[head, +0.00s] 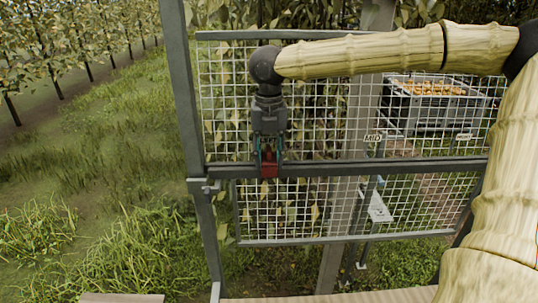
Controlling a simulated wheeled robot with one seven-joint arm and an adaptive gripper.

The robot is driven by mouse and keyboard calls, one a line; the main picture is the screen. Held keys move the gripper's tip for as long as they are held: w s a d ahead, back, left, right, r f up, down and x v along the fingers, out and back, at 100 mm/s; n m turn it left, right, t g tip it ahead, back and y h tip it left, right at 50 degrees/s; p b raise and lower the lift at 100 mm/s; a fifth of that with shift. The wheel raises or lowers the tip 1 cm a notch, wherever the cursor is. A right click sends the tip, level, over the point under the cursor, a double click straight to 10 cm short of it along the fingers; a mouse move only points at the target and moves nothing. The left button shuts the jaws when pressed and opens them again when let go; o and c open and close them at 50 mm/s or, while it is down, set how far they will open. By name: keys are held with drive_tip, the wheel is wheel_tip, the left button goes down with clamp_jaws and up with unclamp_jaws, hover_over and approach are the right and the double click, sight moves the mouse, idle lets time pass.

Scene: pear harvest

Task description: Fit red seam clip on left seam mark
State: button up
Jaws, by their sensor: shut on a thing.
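My gripper (268,150) hangs down in front of the upper mesh panel, left of the picture's middle. It is shut on the red seam clip (269,170), which shows red between and below the fingertips. The clip overlaps the horizontal grey rail (335,169) where the two mesh panels meet. I cannot tell whether the clip touches the rail or is a little in front of it. A white label reading MID (374,138) is on the post to the right. I cannot make out the left seam mark; my gripper and the clip may hide it.
A grey upright post (187,130) with a latch stands left of the panels. A smaller white label (464,137) is at the rail's right. Behind the mesh is a crate of orange-yellow fruit (430,115). Grass and tree rows lie left.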

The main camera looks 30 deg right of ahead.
drive_tip(key=o, duration=1)
drive_tip(key=shift+c, duration=0.2)
drive_tip(key=shift+r, duration=3.75)
